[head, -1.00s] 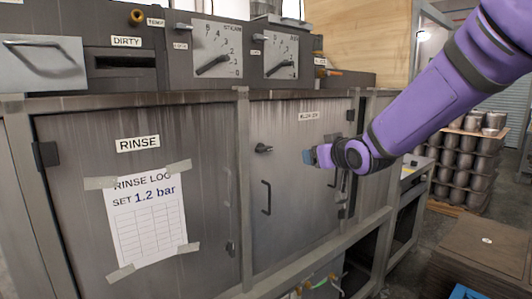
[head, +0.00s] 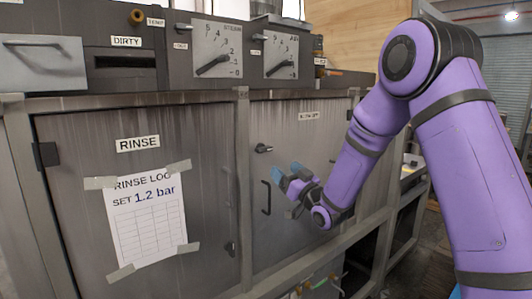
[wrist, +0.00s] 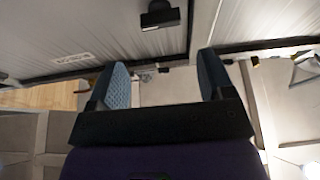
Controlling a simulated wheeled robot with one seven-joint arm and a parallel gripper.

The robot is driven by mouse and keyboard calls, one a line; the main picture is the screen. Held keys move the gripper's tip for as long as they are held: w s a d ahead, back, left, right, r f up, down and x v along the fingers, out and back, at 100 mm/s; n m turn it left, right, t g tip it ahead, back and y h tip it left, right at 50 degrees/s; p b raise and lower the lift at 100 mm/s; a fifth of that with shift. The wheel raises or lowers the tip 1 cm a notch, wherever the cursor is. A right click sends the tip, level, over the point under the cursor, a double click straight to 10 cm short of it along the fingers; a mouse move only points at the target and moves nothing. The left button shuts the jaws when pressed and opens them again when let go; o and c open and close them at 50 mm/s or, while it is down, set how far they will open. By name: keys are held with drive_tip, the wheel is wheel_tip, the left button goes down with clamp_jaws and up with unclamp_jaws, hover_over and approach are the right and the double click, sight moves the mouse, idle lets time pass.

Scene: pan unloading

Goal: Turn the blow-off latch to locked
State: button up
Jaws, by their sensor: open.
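The blow-off latch (head: 264,149) is a small dark turn-handle on the grey door (head: 290,225), left of and below the door's label (head: 309,116). Its short lever looks roughly level in the head view. My gripper (head: 286,172) is just right of and below the latch, apart from it, with its blue fingers towards the door. In the wrist view my gripper (wrist: 163,64) is open with nothing between the fingers. A dark fitting shows at the top of the wrist view (wrist: 160,14); I cannot tell if it is the latch.
A vertical bar handle (head: 266,197) stands on the same door, left of my gripper. The rinse door (head: 75,215) with a taped log sheet (head: 147,220) is to the left. Two gauges (head: 216,50) sit above. Pipes show below the door (head: 320,283).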

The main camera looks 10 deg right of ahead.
sight(266, 151)
drive_tip(key=x, duration=1)
drive_tip(key=shift+w+a+r, duration=0.1)
drive_tip(key=shift+w+r, duration=0.05)
drive_tip(key=shift+w, duration=0.15)
drive_tip(key=c, duration=0.6)
